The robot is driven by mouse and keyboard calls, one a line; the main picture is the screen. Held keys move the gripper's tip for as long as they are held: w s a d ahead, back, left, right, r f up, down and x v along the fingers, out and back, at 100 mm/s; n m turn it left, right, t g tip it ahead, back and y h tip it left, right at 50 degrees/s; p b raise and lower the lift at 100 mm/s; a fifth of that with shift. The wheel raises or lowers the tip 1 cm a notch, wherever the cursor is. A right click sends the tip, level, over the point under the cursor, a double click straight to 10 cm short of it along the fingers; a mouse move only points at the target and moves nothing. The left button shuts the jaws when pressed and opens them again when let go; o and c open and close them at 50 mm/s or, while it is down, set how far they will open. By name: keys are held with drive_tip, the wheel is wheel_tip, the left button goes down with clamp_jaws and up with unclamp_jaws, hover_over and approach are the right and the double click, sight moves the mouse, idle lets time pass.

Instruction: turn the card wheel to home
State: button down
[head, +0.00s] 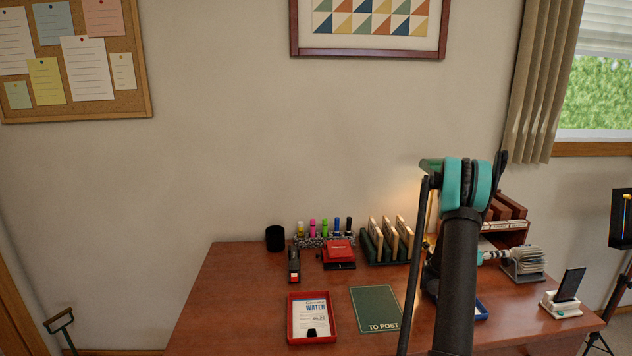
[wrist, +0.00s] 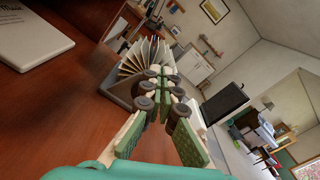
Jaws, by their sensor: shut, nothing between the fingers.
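The card wheel (head: 527,262), a rotary file with fanned pale cards on a grey base, stands on the right side of the desk. In the wrist view its cards (wrist: 143,60) fan out just beyond my fingertips. My gripper (head: 508,254) is at the left side of the wheel in the head view. In the wrist view my gripper (wrist: 165,75) is shut and empty, with its tips close to the cards. I cannot tell whether they touch. The wheel's knob and any home mark are not distinguishable.
A phone on a white stand (head: 562,304) is right of the wheel, near the desk edge. A wooden letter rack (head: 507,212) stands behind it. A green TO POST mat (head: 376,308) and red tray (head: 290,322) lie left. My arm hides part of the desk.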

drive_tip(key=shift+f, duration=0.15)
idle(0.4)
drive_tip(key=shift+w+f, duration=0.2)
drive_tip(key=shift+w, duration=0.4)
drive_tip(key=shift+w+f, duration=0.45)
idle(0.6)
drive_tip(key=shift+w+a, duration=0.1)
drive_tip(key=shift+w+r, duration=0.2)
drive_tip(key=shift+r, duration=0.05)
drive_tip(key=shift+s+a, duration=0.2)
drive_tip(key=shift+a, duration=2.8)
